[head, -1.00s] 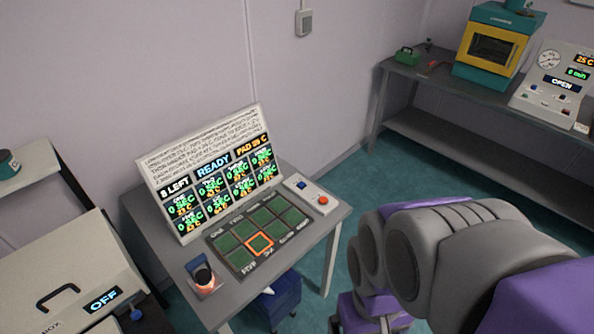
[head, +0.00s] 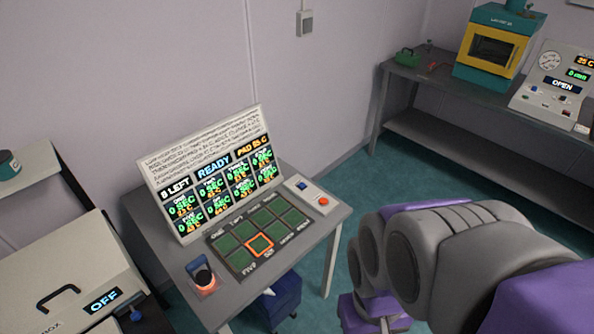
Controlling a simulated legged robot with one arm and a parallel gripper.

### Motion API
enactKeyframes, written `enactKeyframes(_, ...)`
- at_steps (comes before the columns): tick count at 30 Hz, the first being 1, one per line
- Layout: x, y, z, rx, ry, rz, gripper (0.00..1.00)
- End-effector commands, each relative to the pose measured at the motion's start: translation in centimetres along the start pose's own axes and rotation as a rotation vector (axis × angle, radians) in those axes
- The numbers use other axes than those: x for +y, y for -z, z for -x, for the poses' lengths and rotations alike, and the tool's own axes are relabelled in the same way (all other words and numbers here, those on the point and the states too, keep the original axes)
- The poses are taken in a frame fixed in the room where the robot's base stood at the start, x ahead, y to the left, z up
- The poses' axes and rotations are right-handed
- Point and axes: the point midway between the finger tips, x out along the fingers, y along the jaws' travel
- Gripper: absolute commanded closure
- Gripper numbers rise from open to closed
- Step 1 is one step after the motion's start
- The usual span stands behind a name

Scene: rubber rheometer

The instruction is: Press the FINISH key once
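A small white key box (head: 311,194) lies on the right part of the grey table. It carries a blue key (head: 302,185) and a red-orange key (head: 323,201). Their labels are too small to read, so I cannot tell which one is FINISH. Behind the green pad board stands a tilted display panel (head: 205,170) reading "8 LEFT", "READY" and a pad temperature, above several "0 SEC" cells. My grey and purple arm fills the lower right, right of the table. My gripper is not visible, and nothing of mine touches the keys.
The grey table (head: 232,291) holds a dark pad board (head: 238,262) with green squares, one outlined orange, and a small glowing orange-red holder (head: 205,282). A blue bin (head: 281,300) stands below. A box marked "OFF" (head: 60,262) is at left; a bench (head: 440,85) with machines is at back right.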

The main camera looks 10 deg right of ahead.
Motion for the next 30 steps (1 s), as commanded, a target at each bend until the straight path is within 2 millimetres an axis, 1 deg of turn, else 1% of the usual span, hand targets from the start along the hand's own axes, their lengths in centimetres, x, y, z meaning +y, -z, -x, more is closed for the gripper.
enactKeyframes(1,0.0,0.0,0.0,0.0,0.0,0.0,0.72)
enactKeyframes(10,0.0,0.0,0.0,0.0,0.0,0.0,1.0)
enactKeyframes(30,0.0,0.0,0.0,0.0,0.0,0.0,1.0)
